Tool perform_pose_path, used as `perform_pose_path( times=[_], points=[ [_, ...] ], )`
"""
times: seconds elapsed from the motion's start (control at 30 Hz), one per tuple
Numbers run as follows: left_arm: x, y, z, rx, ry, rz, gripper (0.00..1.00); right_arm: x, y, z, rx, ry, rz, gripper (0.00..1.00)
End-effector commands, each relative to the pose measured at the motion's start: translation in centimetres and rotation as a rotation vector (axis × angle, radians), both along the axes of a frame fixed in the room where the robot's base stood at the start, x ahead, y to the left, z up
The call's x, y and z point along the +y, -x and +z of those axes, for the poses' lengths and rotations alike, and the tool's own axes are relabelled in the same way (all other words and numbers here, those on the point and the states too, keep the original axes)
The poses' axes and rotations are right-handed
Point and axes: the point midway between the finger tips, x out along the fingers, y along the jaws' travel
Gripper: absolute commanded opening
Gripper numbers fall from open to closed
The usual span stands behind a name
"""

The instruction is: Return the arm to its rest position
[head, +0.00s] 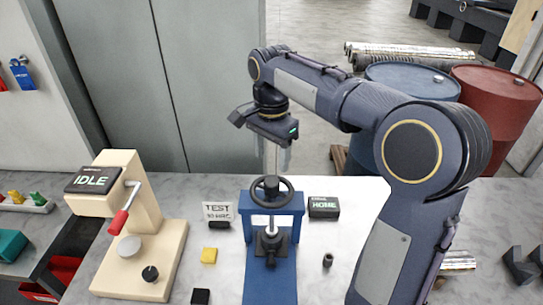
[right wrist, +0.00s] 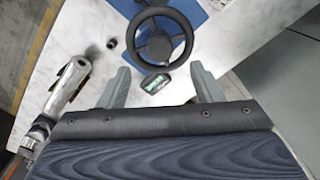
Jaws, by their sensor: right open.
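My right arm reaches in from the lower right of the head view and bends over at the top. Its gripper (head: 278,156) hangs above and behind the blue press (head: 270,275), clear of it. The fingers point down; in the right wrist view the gripper (right wrist: 163,82) is open, with nothing between the fingers. The black handwheel (head: 272,191) tops the press; it also shows ahead of the fingers in the right wrist view (right wrist: 160,47). A dark box reading HOME (head: 324,207) sits right of the press. My left gripper is not in view.
A beige stand (head: 150,215) with an IDLE display (head: 92,180) and red-handled crank (head: 119,221) stands at left. A TEST sign (head: 217,211), yellow block (head: 208,256) and black block (head: 200,296) lie between. Blue (head: 412,78) and red (head: 500,100) barrels stand behind the table.

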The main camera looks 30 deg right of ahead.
Motion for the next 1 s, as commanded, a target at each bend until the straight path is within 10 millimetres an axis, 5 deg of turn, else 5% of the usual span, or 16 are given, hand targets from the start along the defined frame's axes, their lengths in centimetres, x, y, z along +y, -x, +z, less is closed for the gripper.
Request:
perform_pose_path(
  times=[0.57, 0.77, 1.0],
  points=[
    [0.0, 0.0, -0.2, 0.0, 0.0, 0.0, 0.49, -0.1, 0.7, -0.2, -0.012, -0.019, 0.029, 0.59],
    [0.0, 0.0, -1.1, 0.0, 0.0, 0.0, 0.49, 0.1, 6.7, -1.8, -0.142, -0.141, 0.297, 0.59],
    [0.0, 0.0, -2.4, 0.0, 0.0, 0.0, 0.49, 3.7, 16.5, -6.2, -0.44, -0.162, 0.761, 0.59]
  ],
)
